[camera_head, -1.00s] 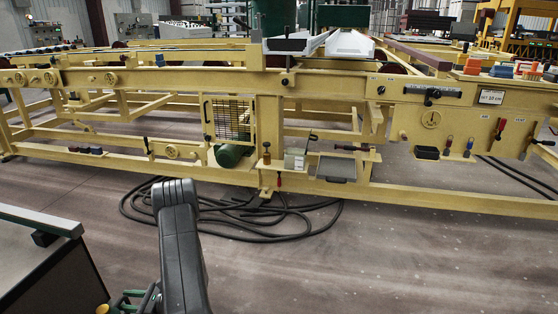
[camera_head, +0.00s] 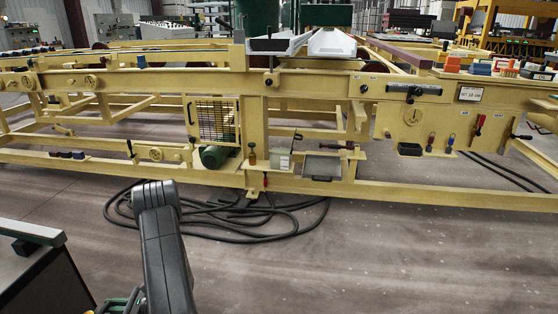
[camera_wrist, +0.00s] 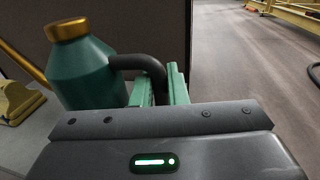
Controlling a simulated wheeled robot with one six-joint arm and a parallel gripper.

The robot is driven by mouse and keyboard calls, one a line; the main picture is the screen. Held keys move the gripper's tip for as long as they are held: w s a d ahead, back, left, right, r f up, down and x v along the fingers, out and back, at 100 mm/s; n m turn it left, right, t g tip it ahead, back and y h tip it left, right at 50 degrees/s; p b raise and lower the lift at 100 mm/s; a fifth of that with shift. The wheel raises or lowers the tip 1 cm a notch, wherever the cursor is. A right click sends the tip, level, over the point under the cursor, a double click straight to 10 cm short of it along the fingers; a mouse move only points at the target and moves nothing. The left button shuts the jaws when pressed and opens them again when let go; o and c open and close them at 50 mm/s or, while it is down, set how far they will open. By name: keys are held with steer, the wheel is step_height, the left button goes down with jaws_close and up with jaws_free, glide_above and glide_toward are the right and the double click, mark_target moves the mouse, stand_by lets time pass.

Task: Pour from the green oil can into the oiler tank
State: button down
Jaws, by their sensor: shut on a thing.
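The green oil can (camera_wrist: 84,74) with a gold cap is at the left in the wrist view, close to upright. My gripper (camera_wrist: 160,88) has its green fingers shut on the can's dark curved handle (camera_wrist: 138,62). In the head view only small green parts show at the bottom edge beside my arm, and the can cannot be made out there. A small pale, clear-sided box (camera_head: 279,160), which looks like the oiler tank, sits on a low shelf of the yellow machine frame, well apart from my gripper. Its opening is too small to make out.
An amber bottle (camera_head: 252,156) stands left of the box, and a grey tray (camera_head: 321,166) is to its right. Black hoses (camera_head: 255,229) lie coiled on the floor before the yellow frame (camera_head: 330,188). A dark bench (camera_head: 40,275) is at the lower left.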

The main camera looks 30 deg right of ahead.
steer(key=shift+r+p, duration=0.95)
steer(key=shift+r, duration=1.2)
